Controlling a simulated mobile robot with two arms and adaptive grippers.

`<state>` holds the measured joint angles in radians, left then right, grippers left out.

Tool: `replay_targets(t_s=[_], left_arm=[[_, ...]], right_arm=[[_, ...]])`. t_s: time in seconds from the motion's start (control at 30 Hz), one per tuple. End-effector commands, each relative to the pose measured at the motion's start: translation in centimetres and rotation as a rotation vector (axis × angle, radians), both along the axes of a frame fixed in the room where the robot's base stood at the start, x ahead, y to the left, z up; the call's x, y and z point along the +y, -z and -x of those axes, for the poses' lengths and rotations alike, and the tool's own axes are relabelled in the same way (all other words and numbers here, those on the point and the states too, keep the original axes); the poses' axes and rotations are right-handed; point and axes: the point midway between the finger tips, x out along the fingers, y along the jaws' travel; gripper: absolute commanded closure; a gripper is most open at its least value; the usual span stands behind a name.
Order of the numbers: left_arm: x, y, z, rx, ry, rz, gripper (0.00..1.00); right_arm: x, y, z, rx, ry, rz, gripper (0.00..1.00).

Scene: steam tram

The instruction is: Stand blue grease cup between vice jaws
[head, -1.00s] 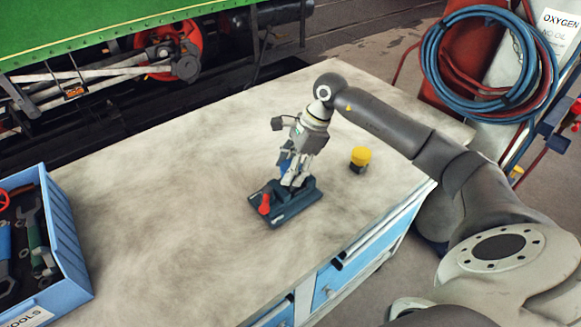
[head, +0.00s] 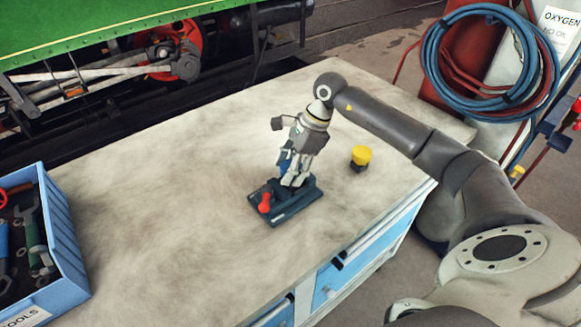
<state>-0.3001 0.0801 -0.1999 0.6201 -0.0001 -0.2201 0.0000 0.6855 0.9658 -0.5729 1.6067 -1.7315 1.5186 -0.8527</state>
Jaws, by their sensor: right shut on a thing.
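The vice (head: 287,210) is a dark blue-grey block with a red handle, and it lies on the workbench top near its front edge. My right gripper (head: 291,175) points down over the vice's jaws and is shut on the blue grease cup (head: 284,167). Only a small blue part of the cup shows beside the fingers. The cup is at the jaws, but the fingers hide whether its base touches the vice. My left gripper is not in view.
A yellow-topped dark cup (head: 360,158) stands on the workbench (head: 180,170) right of the vice. A blue tool crate (head: 66,255) sits at the left. The bench's middle is clear. Hoses (head: 480,60) and gas cylinders stand beyond at the right.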

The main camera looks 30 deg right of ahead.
Motion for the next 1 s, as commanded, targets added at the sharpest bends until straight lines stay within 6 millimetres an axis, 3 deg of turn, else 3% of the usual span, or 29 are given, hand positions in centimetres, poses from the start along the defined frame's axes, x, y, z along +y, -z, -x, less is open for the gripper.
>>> replay_targets(t_s=[0.83,0.87,1.0], left_arm=[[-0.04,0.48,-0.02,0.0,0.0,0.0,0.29],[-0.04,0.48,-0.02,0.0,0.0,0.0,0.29],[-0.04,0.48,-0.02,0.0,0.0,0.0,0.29]], right_arm=[[0.06,0.2,0.01,-0.001,-0.001,-0.001,0.86],[0.06,0.21,0.02,-0.001,-0.001,-0.001,0.49],[0.06,0.22,0.02,0.0,-0.001,-0.001,0.31]])
